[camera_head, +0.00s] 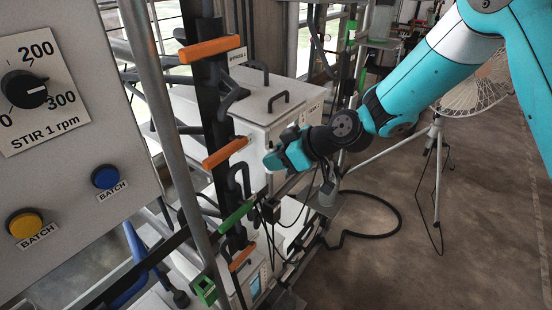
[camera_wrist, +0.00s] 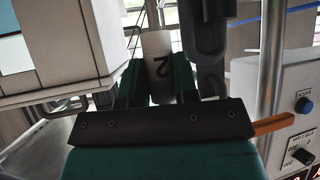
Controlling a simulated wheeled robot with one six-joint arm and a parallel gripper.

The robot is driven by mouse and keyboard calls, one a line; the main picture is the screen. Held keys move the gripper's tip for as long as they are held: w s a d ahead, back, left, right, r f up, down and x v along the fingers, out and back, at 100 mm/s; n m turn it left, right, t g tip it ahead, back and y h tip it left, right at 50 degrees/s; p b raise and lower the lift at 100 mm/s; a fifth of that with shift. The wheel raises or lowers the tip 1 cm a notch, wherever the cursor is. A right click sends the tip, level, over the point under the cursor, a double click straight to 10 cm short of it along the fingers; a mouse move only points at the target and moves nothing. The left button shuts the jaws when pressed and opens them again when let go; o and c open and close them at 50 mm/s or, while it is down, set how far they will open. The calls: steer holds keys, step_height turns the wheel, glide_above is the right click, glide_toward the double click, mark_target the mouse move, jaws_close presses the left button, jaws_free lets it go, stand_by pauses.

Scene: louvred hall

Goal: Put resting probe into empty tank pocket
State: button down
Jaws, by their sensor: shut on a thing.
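My gripper (camera_head: 272,160) reaches in from the right, in front of the white box-shaped unit and beside the black upright with orange handles. In the wrist view, my gripper's two dark green fingers (camera_wrist: 160,82) are shut on a white cylinder marked "2" (camera_wrist: 158,46), which seems to be the probe. Its far end runs up between the fingers and cannot be followed clearly. In the head view the probe cannot be made out. The white unit with black lid handles (camera_head: 250,101) may be the tank. No empty pocket can be clearly told in either view.
Orange handles (camera_head: 209,50) and a green handle (camera_head: 237,216) stick out close to my gripper. A control panel (camera_head: 85,180) with a dial and buttons fills the left. A tripod (camera_head: 437,165) and black cable (camera_head: 385,232) are on the floor at right. Open floor lies front right.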

steer(key=shift+f, duration=0.15)
steer(key=b, duration=0.9)
glide_above(276, 203)
steer(key=shift+f, duration=4)
steer(key=c, duration=0.8)
jaws_free()
steer(key=shift+p, duration=0.3)
steer(key=s+d+r+p, duration=0.1)
steer(key=d+r+p, duration=0.1)
steer(key=r, duration=0.4)
steer(key=shift+s+d+r, duration=0.15)
steer(key=shift+d, duration=0.4)
